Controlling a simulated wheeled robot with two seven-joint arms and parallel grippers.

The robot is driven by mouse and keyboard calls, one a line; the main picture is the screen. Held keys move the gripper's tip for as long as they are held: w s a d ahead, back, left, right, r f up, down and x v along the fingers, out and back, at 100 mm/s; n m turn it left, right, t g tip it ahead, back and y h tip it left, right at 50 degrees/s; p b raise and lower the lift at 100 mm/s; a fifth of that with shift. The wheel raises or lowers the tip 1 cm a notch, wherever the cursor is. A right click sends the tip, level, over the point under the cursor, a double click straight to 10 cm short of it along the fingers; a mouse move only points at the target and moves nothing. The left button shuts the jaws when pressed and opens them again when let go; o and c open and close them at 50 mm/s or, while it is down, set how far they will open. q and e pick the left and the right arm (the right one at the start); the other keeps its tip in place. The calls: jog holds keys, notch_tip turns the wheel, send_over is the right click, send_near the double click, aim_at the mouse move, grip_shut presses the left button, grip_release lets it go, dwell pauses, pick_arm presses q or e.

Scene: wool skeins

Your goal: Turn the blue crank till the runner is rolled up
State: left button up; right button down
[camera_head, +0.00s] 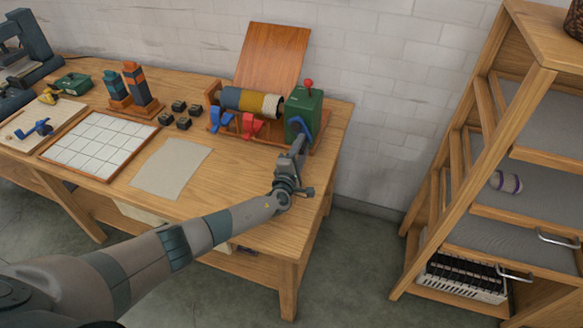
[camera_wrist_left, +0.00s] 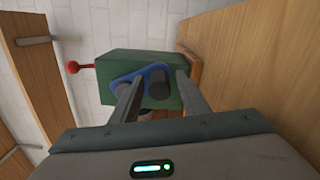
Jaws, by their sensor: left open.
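The blue crank (camera_head: 296,127) sits on the front face of a green box (camera_head: 304,108) with a red knob on top. In the left wrist view the blue crank arm (camera_wrist_left: 143,75) carries dark round ends. My left gripper (camera_wrist_left: 160,97) is open, with its fingers at the crank, one finger on each side of a dark grip; I cannot tell whether they touch it. My left gripper also shows in the head view (camera_head: 299,143), in front of the green box. A roll banded in blue, yellow and cream, seemingly the runner (camera_head: 243,100), lies on the axle left of the box. My right gripper is out of view.
A tilted wooden board (camera_head: 272,55) stands behind the roll. Blue and red clips (camera_head: 250,126) sit before it. Left are small dark blocks (camera_head: 180,107), a white gridded tray (camera_head: 100,144) and a grey cloth (camera_head: 171,167). A wooden shelf (camera_head: 480,130) stands right, across a gap.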

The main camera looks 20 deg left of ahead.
pick_arm(q)
jog(key=shift+s, duration=0.7)
jog(key=s, duration=1.5)
jog(key=shift+s+a, duration=0.3)
jog(key=shift+s, duration=0.05)
